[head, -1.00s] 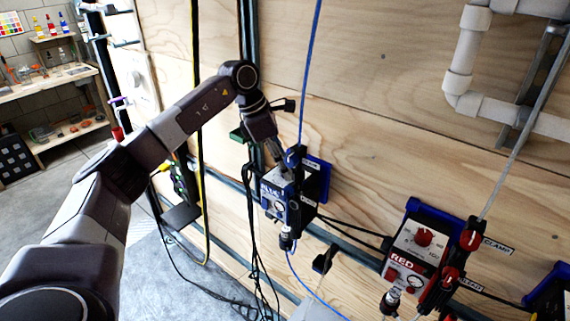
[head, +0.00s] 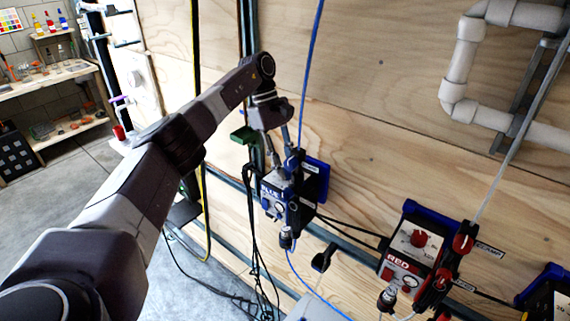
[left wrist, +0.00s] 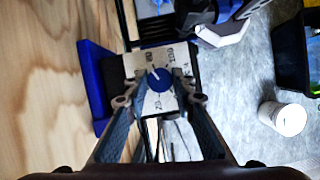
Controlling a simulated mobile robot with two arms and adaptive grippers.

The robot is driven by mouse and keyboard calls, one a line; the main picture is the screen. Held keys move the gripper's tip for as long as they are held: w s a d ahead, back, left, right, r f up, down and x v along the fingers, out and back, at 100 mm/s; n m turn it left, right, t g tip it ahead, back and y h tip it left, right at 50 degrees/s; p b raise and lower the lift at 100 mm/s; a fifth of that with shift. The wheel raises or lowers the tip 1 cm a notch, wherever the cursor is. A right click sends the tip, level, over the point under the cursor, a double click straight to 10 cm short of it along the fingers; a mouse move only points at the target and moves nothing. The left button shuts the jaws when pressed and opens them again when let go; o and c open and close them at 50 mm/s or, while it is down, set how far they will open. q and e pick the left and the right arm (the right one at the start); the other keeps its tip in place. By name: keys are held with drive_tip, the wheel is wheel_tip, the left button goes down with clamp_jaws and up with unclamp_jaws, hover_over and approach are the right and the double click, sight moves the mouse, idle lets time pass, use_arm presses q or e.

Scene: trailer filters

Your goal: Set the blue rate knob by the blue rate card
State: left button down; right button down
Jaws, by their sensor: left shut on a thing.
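The blue rate knob (left wrist: 158,80) is round and blue with a white pointer line, which leans to the upper left in the left wrist view. It sits on a pale dial with printed numbers on the blue unit (head: 275,192). My left gripper (head: 281,162) reaches the top of this unit from above. In the left wrist view its fingers (left wrist: 160,92) stand on both sides of the knob, shut on it; the exact contact is hard to see. I cannot pick out the blue rate card. My right gripper is not in view.
A red unit (head: 405,255) with a red knob (head: 419,238) stands to the right. Black cables (head: 255,230) and a blue line (head: 312,60) run close to the blue unit. White pipes (head: 462,60) are at the upper right of the plywood wall. A white cylinder (left wrist: 288,118) shows right in the left wrist view.

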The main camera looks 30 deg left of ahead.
use_arm(q)
drive_tip(key=shift+w+m+g, duration=0.1)
drive_tip(key=shift+m+g, duration=0.2)
drive_tip(key=shift+m, duration=0.8)
drive_tip(key=c, duration=1.6)
unclamp_jaws()
drive_tip(key=shift+f, duration=0.1)
